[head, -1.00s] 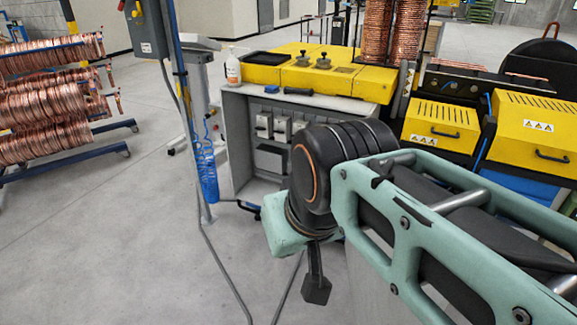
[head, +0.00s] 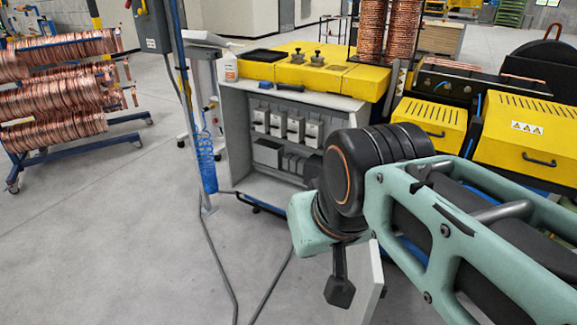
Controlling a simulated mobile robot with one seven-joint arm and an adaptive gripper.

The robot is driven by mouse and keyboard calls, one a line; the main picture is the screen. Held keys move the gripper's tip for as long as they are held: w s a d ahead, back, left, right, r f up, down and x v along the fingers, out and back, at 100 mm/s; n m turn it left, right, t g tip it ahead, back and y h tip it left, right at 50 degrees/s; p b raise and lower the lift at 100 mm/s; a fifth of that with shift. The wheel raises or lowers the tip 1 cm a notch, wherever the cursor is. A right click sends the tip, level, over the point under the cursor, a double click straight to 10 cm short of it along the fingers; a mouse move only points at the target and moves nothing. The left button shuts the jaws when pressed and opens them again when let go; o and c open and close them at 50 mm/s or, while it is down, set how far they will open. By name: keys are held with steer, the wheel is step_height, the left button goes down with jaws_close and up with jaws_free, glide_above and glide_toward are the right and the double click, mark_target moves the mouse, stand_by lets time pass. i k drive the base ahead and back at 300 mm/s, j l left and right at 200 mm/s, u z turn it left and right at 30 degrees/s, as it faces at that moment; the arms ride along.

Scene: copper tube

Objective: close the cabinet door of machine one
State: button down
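The grey cabinet (head: 235,150) of the machine under the yellow top stands open, with several white switch units inside. A light grey panel (head: 370,290), apparently its open door, shows behind my gripper at the lower right. My arm hides much of the panel and its hinge side. My gripper (head: 340,291) points down in front of the panel's left part. Its fingers overlap in this view, so their opening and any contact with the panel cannot be made out.
A hanging blue coiled hose (head: 207,165) and a post stand left of the cabinet. Cables (head: 215,255) run along the floor. A rack of copper coils (head: 60,95) stands at the left. Yellow machine boxes (head: 525,135) are at the right. The floor at lower left is clear.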

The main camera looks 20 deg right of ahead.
mark_target(364, 268)
steer(key=k+l, duration=0.1)
steer(key=l, duration=0.25)
steer(key=k+l, duration=0.1)
steer(key=l, duration=0.3)
steer(key=k+l, duration=0.1)
steer(key=l, duration=0.25)
steer(key=k+l, duration=0.15)
steer(key=l, duration=0.25)
steer(key=i+l+u, duration=0.3)
steer(key=l, duration=0.35)
steer(key=i+l+u, duration=0.2)
steer(key=k+j, duration=0.1)
steer(key=j, duration=0.25)
steer(key=k+j+z, duration=0.15)
steer(key=j, duration=0.5)
steer(key=j+z, duration=0.2)
